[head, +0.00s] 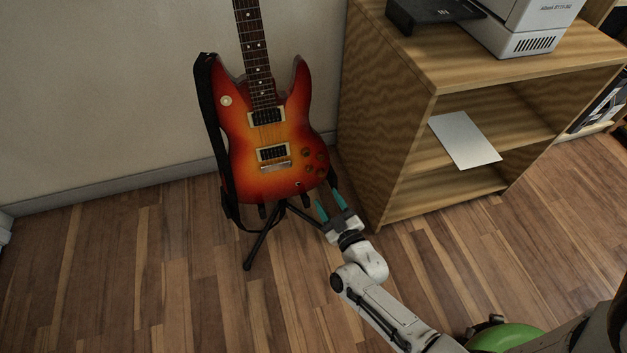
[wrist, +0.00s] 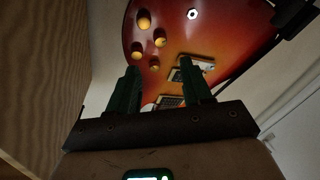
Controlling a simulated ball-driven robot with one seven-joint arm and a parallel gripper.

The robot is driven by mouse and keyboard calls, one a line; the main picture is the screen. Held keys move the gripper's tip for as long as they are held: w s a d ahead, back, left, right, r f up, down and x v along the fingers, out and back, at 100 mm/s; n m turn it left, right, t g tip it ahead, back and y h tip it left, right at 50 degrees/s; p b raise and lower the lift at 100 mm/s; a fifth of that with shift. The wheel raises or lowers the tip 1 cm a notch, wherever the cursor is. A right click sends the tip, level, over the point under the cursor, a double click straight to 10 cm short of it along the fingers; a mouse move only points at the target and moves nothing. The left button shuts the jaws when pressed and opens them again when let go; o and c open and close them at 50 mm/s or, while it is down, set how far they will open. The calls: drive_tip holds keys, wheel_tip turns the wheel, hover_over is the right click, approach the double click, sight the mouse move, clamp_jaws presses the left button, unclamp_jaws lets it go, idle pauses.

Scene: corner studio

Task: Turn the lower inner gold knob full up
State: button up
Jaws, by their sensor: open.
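The red-to-yellow sunburst guitar (head: 237,148) leans upright on a dark stand. Several gold knobs sit on its lower right face. The lower inner knob (head: 309,168) is small in the head view; in the wrist view, where the guitar appears upside down, it seems to be the knob (wrist: 160,38) nearer the middle of the body. My gripper (head: 329,203) is open and empty, below and to the right of the knobs. In the wrist view my gripper's two dark fingers (wrist: 158,76) are spread apart, and the knobs show beyond them, apart from the fingertips.
A wooden shelf unit (head: 385,150) stands close on the right; its side fills the left of the wrist view (wrist: 45,70). A black strap (head: 211,115) hangs on the guitar's left. The stand's legs (head: 258,248) reach onto the floor. Floor to the left is clear.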

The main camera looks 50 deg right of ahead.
sight(311, 171)
drive_tip(key=b+x, duration=0.3)
drive_tip(key=x, duration=0.5)
drive_tip(key=shift+w+d+f, duration=0.1)
drive_tip(key=shift+w+f, duration=0.05)
drive_tip(key=shift+w, duration=0.1)
drive_tip(key=shift+w+d+b, duration=0.3)
drive_tip(key=shift+w+b, duration=0.1)
drive_tip(key=shift+w, duration=0.2)
clamp_jaws()
